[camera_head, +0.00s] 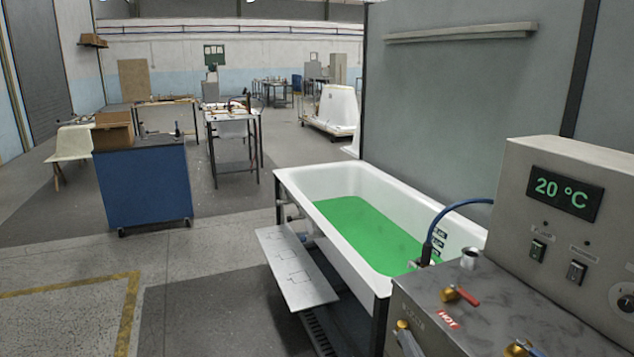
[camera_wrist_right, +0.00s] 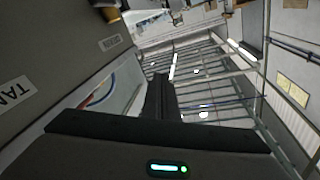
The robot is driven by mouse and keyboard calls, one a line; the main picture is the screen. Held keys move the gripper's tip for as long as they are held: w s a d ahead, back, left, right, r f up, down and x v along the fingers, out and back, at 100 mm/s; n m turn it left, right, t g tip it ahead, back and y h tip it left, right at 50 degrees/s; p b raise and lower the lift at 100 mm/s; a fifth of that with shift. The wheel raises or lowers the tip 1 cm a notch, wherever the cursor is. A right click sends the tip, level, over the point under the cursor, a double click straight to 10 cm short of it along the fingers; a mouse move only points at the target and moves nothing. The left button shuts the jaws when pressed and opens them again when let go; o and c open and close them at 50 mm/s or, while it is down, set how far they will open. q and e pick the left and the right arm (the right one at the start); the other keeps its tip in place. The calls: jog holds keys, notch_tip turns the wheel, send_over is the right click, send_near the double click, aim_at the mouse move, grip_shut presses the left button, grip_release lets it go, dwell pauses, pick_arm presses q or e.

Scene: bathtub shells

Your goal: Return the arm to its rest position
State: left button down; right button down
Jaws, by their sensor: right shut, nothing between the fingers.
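My right gripper (camera_wrist_right: 160,95) shows in the right wrist view as dark fingers standing up from the gripper body, closed together with nothing between them. The wrist view looks up towards the ceiling, with the grey side of a cabinet (camera_wrist_right: 45,55) close on the left. In the head view I cannot make out either gripper clearly. The white bathtub (camera_head: 318,182) holds green liquid (camera_head: 365,230) and stands in the middle right. My left gripper is not in view.
A control box (camera_head: 555,165) with a 20 °C display stands at the right, above a metal counter with a red-handled valve (camera_head: 459,296). A blue hose (camera_head: 450,212) arches over the tub's near end. A blue cabinet (camera_head: 145,185) stands left.

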jog(key=s+a+f+n+g, duration=0.2)
jog(key=s+f+g, duration=0.2)
jog(key=s+f, duration=0.4)
jog(key=s+a+f+n+g, duration=0.25)
jog(key=s+f, duration=0.35)
jog(key=s, duration=0.3)
jog(key=s+d+f+n+g+h, duration=0.1)
jog(key=s+d+f+g+h, duration=0.2)
jog(key=s, duration=0.9)
jog(key=s+d+f+g, duration=0.2)
jog(key=s+d+g, duration=0.3)
jog(key=s, duration=0.7)
jog(key=s+a+f+x, duration=0.1)
jog(key=s+x, duration=0.1)
jog(key=x, duration=1)
jog(key=s+a+f+x, duration=0.1)
jog(key=s+a+x, duration=0.15)
jog(key=x, duration=0.95)
jog(key=s+f, duration=0.5)
jog(key=f, duration=0.3)
jog(key=s+f, duration=0.5)
jog(key=f, duration=0.4)
jog(key=shift+s+d+f+n+y, duration=0.2)
jog(key=shift+s+d+n+y, duration=0.15)
jog(key=shift+y, duration=0.05)
